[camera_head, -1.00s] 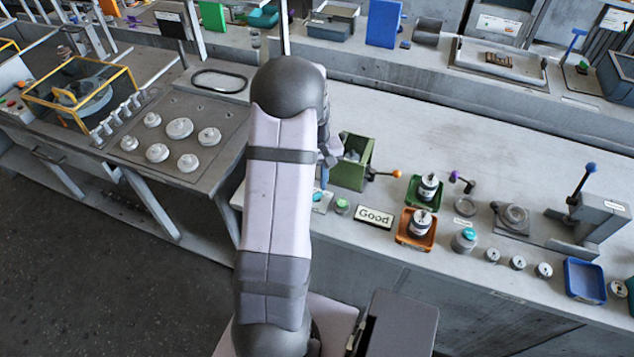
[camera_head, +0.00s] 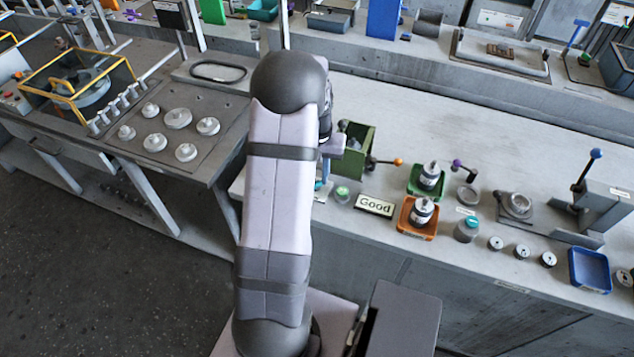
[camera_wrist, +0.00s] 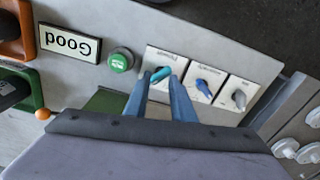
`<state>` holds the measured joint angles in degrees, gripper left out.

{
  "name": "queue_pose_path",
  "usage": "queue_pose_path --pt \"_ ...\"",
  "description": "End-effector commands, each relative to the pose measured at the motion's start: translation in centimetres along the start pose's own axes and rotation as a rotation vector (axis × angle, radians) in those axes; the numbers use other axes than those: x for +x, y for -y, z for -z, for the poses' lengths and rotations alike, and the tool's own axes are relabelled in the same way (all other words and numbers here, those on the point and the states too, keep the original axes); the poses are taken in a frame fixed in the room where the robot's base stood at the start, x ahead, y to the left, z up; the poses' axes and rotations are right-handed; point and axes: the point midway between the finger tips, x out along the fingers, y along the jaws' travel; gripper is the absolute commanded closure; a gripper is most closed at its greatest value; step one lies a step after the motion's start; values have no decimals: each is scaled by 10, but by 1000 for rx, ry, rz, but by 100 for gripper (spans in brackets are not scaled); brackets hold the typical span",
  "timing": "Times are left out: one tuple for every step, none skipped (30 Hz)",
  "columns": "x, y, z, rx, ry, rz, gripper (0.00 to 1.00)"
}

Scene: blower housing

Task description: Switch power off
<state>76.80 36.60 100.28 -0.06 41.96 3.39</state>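In the wrist view, a panel has three small white plates in a row, each with a rotary knob: a teal knob (camera_wrist: 160,74), a blue knob (camera_wrist: 202,86) and a grey knob (camera_wrist: 239,98). Their labels appear upside down and are too small to read surely, so I cannot tell which is power. My gripper (camera_wrist: 160,80) points at the teal knob, its two blue fingers apart with the knob seen between the tips. I cannot tell whether they touch it.
A green button (camera_wrist: 120,60) sits beside the teal knob's plate, then a "Good" sign (camera_wrist: 70,42). A green box (camera_head: 357,150) stands close to my wrist. Orange (camera_head: 416,218) and green (camera_head: 427,182) trays holding parts lie to the right.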

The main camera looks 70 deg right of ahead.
Motion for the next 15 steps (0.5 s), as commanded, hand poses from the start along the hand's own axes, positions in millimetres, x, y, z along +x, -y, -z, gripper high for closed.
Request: queue_pose_path --pt "18 0 -10 64 26 -1 75" --pt "18 0 -10 101 26 -1 75" --pt "18 0 -10 150 26 -2 75" --pt "18 0 -10 187 26 -2 75" --pt "16 0 -10 225 27 -3 75" --pt "15 0 -10 273 28 -4 75" --pt "15 0 -10 311 28 -4 75" --pt "15 0 -10 348 27 -5 75" --pt "15 0 -10 397 27 -5 75" --pt "15 0 -10 434 26 -6 75" --pt "15 0 -10 471 26 -6 75" --pt "15 0 -9 518 26 -7 75" --pt "14 0 -9 553 25 -7 75" --pt "14 0 -8 588 24 -7 75" --pt "13 0 -8 631 23 -8 75"
